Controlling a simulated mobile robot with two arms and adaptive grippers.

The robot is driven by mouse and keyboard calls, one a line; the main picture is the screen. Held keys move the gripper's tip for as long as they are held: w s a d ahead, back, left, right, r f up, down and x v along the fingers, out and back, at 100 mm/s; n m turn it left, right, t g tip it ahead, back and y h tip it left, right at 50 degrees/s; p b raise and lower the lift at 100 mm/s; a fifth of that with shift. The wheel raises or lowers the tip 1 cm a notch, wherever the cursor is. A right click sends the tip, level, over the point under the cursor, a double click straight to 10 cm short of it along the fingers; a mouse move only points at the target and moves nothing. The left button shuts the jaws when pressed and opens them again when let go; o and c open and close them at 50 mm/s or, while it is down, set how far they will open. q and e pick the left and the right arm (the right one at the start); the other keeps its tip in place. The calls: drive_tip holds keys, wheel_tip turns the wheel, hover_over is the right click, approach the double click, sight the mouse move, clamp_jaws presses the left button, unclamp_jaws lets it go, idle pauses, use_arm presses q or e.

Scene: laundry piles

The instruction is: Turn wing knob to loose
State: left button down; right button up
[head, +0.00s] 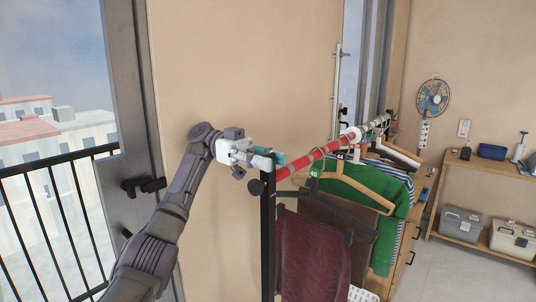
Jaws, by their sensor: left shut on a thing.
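A clothes rack has a red and white striped rail (310,159) on a black upright post (267,235). My left gripper (262,160) is at the near end of the rail, at the top of the post. Its jaws are shut on a small part there, which I take to be the wing knob. The fingers hide most of it, so its turn angle cannot be told. A teal piece (277,158) shows just beyond the fingertips. My right gripper is not in view.
Hangers with a maroon garment (312,255) and a green garment (397,200) hang close beside the post. A wooden shelf (480,176) with boxes and a blue fan (432,97) are at the right. A balcony door is at the left.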

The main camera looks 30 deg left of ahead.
sight(268, 153)
use_arm(q)
drive_tip(key=shift+f+m+g, duration=0.1)
drive_tip(key=shift+m+g, duration=0.4)
drive_tip(key=shift+g, duration=0.2)
drive_tip(key=c, duration=0.8)
unclamp_jaws()
wheel_tip(268, 153, up, 10)
drive_tip(key=shift+r, duration=0.1)
